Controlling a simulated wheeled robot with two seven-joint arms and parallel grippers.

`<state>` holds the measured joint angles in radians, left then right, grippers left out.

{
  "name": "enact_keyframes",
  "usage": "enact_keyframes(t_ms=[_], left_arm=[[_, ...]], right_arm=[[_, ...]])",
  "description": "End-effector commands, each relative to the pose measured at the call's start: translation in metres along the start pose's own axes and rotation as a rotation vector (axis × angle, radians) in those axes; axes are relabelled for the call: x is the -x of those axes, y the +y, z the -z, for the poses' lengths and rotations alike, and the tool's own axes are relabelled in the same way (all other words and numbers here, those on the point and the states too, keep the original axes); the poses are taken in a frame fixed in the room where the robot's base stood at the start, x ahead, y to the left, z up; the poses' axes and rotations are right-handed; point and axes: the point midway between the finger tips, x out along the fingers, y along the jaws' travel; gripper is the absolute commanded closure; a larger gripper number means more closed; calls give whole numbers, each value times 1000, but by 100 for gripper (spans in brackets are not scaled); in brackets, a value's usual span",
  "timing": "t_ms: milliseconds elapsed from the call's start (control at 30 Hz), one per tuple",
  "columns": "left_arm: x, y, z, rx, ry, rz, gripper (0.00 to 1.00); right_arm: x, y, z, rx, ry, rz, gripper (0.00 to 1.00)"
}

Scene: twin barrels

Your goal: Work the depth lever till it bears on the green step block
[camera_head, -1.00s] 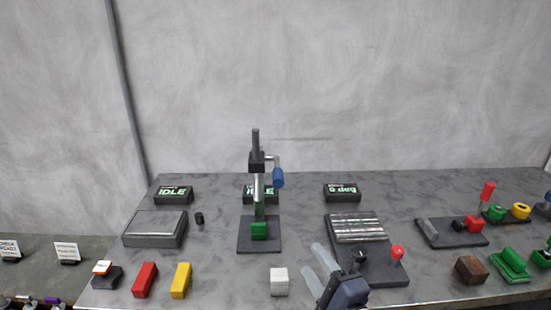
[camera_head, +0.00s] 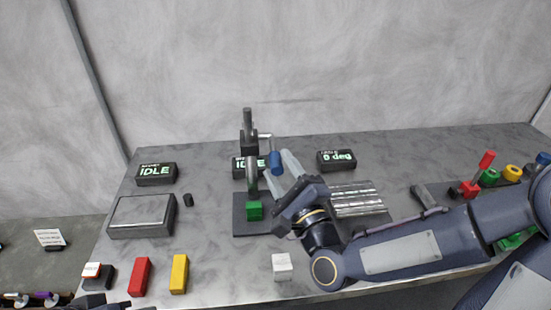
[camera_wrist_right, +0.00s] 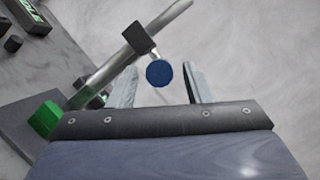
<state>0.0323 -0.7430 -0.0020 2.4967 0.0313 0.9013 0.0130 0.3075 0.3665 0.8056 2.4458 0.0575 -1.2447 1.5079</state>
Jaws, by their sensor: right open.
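The depth lever's blue knob (camera_head: 275,162) sticks out on the right of an upright press stand (camera_head: 248,140). The green step block (camera_head: 254,211) sits on the stand's dark base plate (camera_head: 240,228), below the column. My right gripper (camera_head: 273,162) is open, with its fingertips on either side of the knob. In the right wrist view the blue knob (camera_wrist_right: 159,73) shows between the two open fingers (camera_wrist_right: 160,80), not visibly clamped. The green block (camera_wrist_right: 45,118) shows at left there. A dark part at the bottom left edge may be my left gripper (camera_head: 97,302); its jaws are unclear.
Two displays read IDLE (camera_head: 156,173), and another reads 0 deg (camera_head: 337,160). A white cube (camera_head: 282,267), a yellow block (camera_head: 179,274) and a red block (camera_head: 139,277) lie along the front. My right arm covers much of the right side. A grey wall stands behind.

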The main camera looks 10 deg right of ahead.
Motion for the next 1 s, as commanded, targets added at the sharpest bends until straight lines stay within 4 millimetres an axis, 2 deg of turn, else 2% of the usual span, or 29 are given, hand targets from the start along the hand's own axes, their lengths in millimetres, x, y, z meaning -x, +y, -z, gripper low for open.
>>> enact_keyframes(t_ms=[200,500,833,1000], left_arm=[[4,2,2,0,0,0,64],[3,2,2,0,0,0,64],[3,2,2,0,0,0,64],[3,2,2,0,0,0,64]], right_arm=[[-21,0,0,0,1,0,55],[-23,0,0,2,0,0,56],[-22,0,0,2,0,0,99],[-22,0,0,2,0,0,100]])
